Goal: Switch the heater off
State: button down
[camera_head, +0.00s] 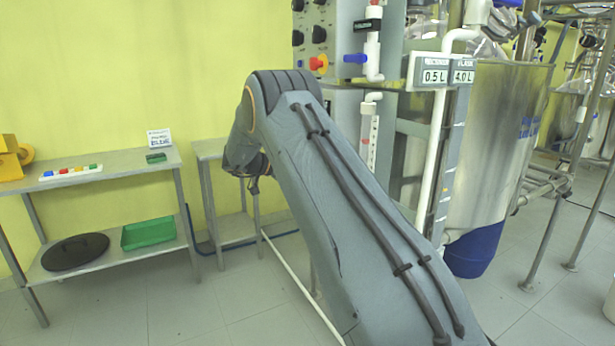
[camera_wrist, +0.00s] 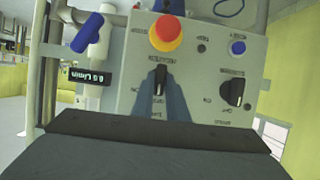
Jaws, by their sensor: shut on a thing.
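The grey control panel (camera_wrist: 205,65) fills the middle of the wrist view, its lettering too small to read. A black rotary knob (camera_wrist: 159,80) sits below the red and yellow stop button (camera_wrist: 165,33). My gripper (camera_wrist: 160,92) has its two blue-grey fingers on either side of this knob, shut on it. A second black knob (camera_wrist: 233,92) is to the right, apart from the fingers. I cannot tell which knob is the heater's.
A blue-handled valve (camera_wrist: 88,32) and a flow display reading in L/min (camera_wrist: 88,78) are left of the knob. A blue button (camera_wrist: 237,47) is at the right. In the head view, a steel reactor vessel (camera_head: 500,130) stands right and a side table (camera_head: 110,165) left.

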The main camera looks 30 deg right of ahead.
jog(key=c, duration=1.7)
grip_release()
jog(key=shift+c, duration=0.2)
jog(key=shift+a, duration=0.1)
jog(key=v, duration=0.7)
jog(key=shift+a+b, duration=0.35)
jog(key=shift+b, duration=0.1)
jog(key=shift+r, duration=0.1)
